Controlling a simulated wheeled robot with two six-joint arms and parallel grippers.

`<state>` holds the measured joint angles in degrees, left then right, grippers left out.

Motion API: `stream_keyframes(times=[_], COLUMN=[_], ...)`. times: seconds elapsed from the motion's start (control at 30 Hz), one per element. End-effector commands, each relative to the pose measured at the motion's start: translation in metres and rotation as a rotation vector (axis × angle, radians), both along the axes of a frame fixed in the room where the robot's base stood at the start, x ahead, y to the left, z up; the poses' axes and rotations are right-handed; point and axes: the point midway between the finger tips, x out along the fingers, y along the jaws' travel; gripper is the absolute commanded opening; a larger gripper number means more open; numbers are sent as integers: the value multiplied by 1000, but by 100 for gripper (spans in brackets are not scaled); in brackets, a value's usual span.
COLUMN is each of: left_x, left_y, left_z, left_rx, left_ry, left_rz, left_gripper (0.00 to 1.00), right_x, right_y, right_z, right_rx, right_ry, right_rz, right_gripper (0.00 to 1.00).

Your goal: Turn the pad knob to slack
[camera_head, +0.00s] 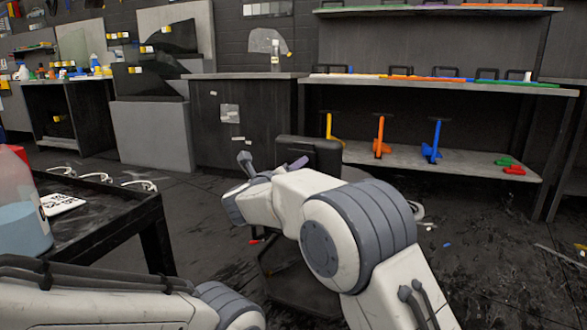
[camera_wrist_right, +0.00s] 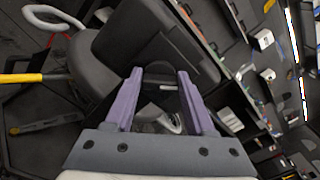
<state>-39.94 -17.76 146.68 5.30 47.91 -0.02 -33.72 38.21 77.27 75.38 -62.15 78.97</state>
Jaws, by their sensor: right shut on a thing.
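A dark chair-like stand with a black pad (camera_head: 312,153) is at the centre of the head view, partly behind my right arm. In the right wrist view, its dark padded parts (camera_wrist_right: 112,48) fill the area ahead of the fingers. My right gripper (camera_wrist_right: 159,73) has purple fingers on either side of a dark part at the pad, and is shut on it. I take this part to be the pad knob; its shape is hard to make out against the dark pad. My left arm crosses the lower left of the head view; its gripper is out of frame.
A black cart (camera_head: 110,231) with a bottle of blue liquid (camera_head: 20,222) stands at the left. A shelf (camera_head: 455,165) with orange and blue tools is at the back right. A yellow bar (camera_wrist_right: 22,78) lies left in the wrist view.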

Motion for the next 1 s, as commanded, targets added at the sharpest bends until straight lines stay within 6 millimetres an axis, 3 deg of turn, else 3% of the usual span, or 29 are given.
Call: stream_keyframes(times=[0.37,1.0], left_x=[0,0], left_y=[0,0], left_z=[27,116], left_rx=[0,0], left_ry=[0,0], left_rz=[0,0], left_gripper=[0,0], right_x=[0,0], right_y=[1,2], right_z=[3,3], right_rx=[-132,-667], right_ry=[64,315], right_rz=[1,1], right_gripper=[0,0])
